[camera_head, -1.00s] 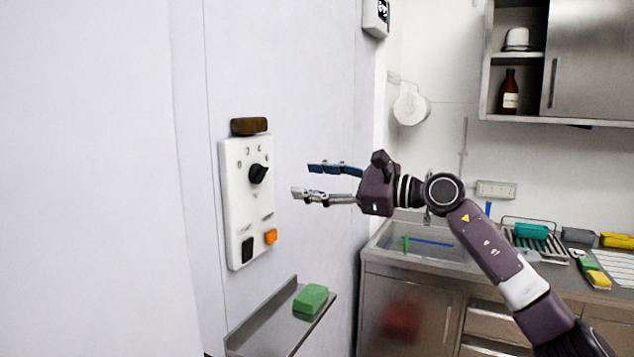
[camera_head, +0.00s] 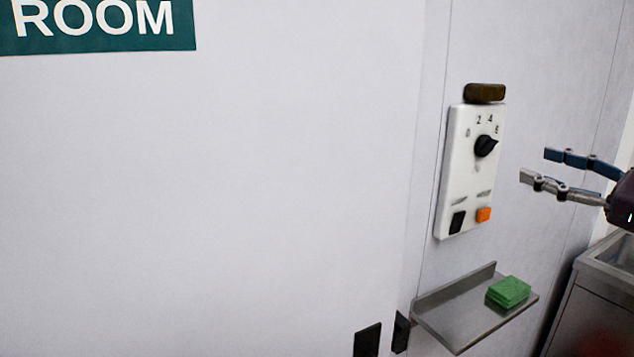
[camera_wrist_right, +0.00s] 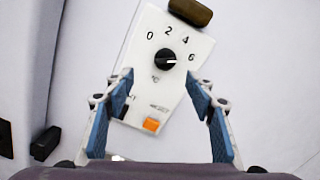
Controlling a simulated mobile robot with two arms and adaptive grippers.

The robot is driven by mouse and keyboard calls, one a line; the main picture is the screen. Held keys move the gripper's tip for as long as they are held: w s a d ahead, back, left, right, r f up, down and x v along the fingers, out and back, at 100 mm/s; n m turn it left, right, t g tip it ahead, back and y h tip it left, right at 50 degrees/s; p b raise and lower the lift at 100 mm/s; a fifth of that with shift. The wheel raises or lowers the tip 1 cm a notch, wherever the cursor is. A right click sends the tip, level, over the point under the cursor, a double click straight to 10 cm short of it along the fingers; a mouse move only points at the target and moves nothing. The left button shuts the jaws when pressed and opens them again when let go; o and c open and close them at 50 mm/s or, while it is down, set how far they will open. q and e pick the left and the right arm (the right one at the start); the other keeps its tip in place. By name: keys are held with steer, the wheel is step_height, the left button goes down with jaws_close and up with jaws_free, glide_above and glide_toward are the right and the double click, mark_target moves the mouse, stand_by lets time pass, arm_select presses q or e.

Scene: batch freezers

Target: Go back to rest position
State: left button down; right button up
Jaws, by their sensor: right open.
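My right gripper (camera_head: 536,166) is at the right edge of the head view. It is open and empty, its two fingers pointing left toward a white control panel (camera_head: 456,180) on the wall, apart from it. The panel has a black knob (camera_head: 485,146) on a 0 to 6 dial, a black button (camera_head: 457,222) and an orange button (camera_head: 484,215). In the right wrist view the open fingers (camera_wrist_right: 161,92) frame the panel, and the knob (camera_wrist_right: 165,59) points toward 6. My left gripper is not in view.
A brown block-like fixture (camera_head: 484,93) sits above the panel. Below is a metal shelf (camera_head: 455,325) with green sponges (camera_head: 508,291). A steel sink cabinet (camera_head: 590,310) stands at the lower right. A large pale door with a green sign (camera_head: 98,42) fills the left.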

steer(key=w+a+f+m+t, duration=0.2)
steer(key=a+f+m+t, duration=0.2)
steer(key=f+m, duration=0.45)
steer(key=s+a+f+m+g+h, duration=0.1)
steer(key=s+f+m+g+h, duration=0.2)
steer(key=f+m, duration=0.65)
steer(key=s+f+m+g+h, duration=0.1)
steer(key=s+f+m+h, duration=0.2)
steer(key=f+m+h, duration=0.5)
steer(key=s+a+f+m+g+h, duration=0.1)
steer(key=s+f+m+g+h, duration=0.15)
steer(key=f+m, duration=0.8)
steer(key=s+a+f+m+g+y, duration=0.35)
steer(key=s+a+f+g, duration=0.35)
steer(key=s+f, duration=0.5)
steer(key=s+a+f+m+g+y, duration=0.1)
steer(key=s+a+f+m+g, duration=0.15)
steer(key=s+a, duration=0.35)
steer(key=s+a+f+m+g+y, duration=0.1)
steer(key=s+a+f, duration=0.3)
steer(key=s+a, duration=0.2)
step_height(320, 180, down, 27)
steer(key=s+g, duration=0.2)
steer(key=s, duration=0.1)
steer(key=s+d+f+g+b, duration=0.1)
steer(key=s+d+f, duration=0.1)
steer(key=s+f, duration=1.4)
steer(key=shift+s+d+f, duration=0.2)
steer(key=shift+s+f, duration=0.2)
steer(key=shift+f, duration=0.35)
